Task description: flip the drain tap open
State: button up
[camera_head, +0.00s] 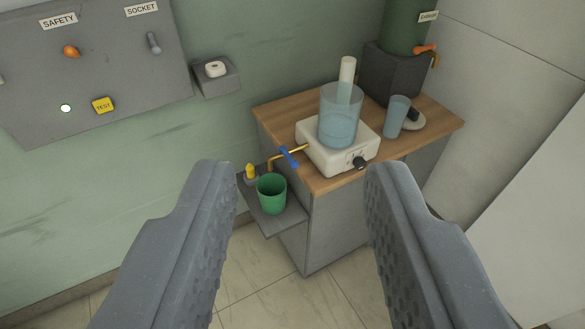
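A brass pipe with a blue tap handle (289,156) comes out of the left side of a white appliance (317,151) on a wooden-topped cabinet. The pipe's bent end hangs over a green cup (271,195). The handle lies at an angle across the pipe; I cannot tell its open or closed state. A second tap with an orange handle (425,49) is on a dark green container at the back right. My gripper (297,168) is open and empty. Its two grey fingers stand wide apart in the foreground, in front of the cabinet, with the blue handle showing between them.
The appliance holds a clear cylinder (341,116) of water and has a black knob (360,162). A clear glass (396,118) stands to its right. The green cup and a small yellow-topped item (250,173) are on a low grey shelf (286,219). A panel (85,70) hangs on the left wall.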

aim_at(294, 163)
jog(key=u, duration=0.05)
jog(key=i, duration=0.5)
jog(key=z, duration=0.05)
jog(key=k, duration=1.25)
jog(key=u, duration=0.5)
jog(key=i, duration=1.6)
jog(key=z, duration=0.7)
